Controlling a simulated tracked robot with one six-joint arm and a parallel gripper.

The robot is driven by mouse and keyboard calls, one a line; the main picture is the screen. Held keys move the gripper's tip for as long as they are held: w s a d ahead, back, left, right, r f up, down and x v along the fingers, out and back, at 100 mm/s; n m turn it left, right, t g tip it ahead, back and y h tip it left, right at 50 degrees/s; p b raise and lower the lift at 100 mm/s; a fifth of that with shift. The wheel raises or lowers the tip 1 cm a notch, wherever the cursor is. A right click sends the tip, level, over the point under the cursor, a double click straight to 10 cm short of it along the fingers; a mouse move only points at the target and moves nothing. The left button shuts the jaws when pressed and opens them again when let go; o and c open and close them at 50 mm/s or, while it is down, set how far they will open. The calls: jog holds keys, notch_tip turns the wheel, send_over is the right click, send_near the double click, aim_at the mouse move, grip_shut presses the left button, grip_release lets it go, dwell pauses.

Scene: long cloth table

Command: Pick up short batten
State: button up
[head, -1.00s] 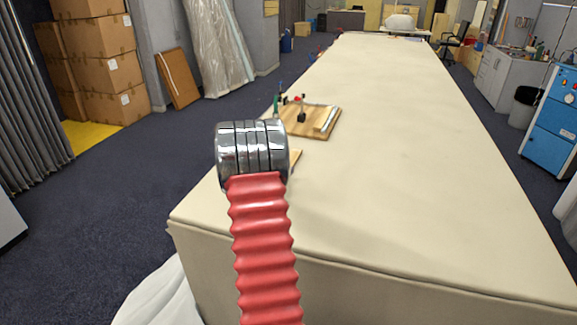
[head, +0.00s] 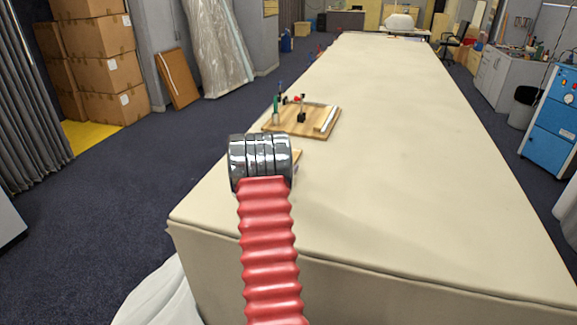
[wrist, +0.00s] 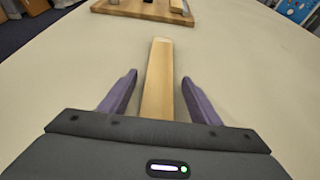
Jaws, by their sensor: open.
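The short batten (wrist: 158,82) is a pale wooden strip lying on the cloth table. In the wrist view it runs away from me, its near end hidden behind my gripper's body. My gripper (wrist: 158,85) is open, one purple finger on each side of the batten, with a gap on both sides. In the head view only a small end of the batten (head: 296,155) shows beside my arm; my arm hides the rest and the fingers.
A wooden board (head: 312,128) lies beyond the batten, bearing a pale strip (head: 327,119) and several small items, one red-topped. It also shows at the top of the wrist view (wrist: 115,9). The cloth table (head: 420,180) is clear to the right.

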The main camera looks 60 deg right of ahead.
jog(key=shift+d+f, duration=0.25)
jog(key=shift+d, duration=0.35)
jog(key=shift+c, duration=0.4)
jog(key=c, duration=1.1)
jog(key=shift+r, duration=0.1)
notch_tip(320, 180, up, 10)
jog(key=shift+f, duration=0.1)
